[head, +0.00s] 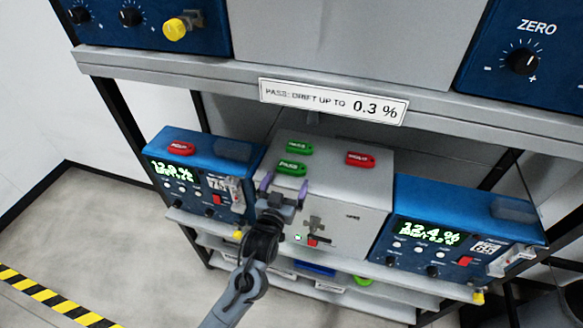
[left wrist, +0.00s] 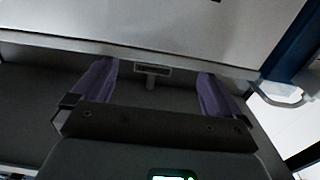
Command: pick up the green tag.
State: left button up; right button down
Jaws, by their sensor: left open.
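Two green tags lie on top of the grey box (head: 335,150) in the head view. One green tag (head: 299,146) is farther back, and the other green tag (head: 291,168) is closer to the box's front edge. My left gripper (head: 284,187) is open and empty, with its purple fingers in front of the box, just below the nearer green tag in the picture. In the left wrist view the two fingers (left wrist: 156,85) stand apart with no tag between them. My right gripper is not in view.
A red tag (head: 360,158) lies right of the green ones, and another red tag (head: 180,148) lies on the left blue analyser (head: 205,165). A second blue analyser (head: 460,225) stands at right. A shelf edge with a label (head: 333,101) runs above the box.

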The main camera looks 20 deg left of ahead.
aim_at(290, 172)
pick_arm(q)
jog(key=shift+w+a, duration=0.15)
jog(key=shift+w, duration=1.05)
jog(key=shift+w+a, duration=0.1)
jog(key=shift+w, duration=1.05)
jog(key=c, duration=0.7)
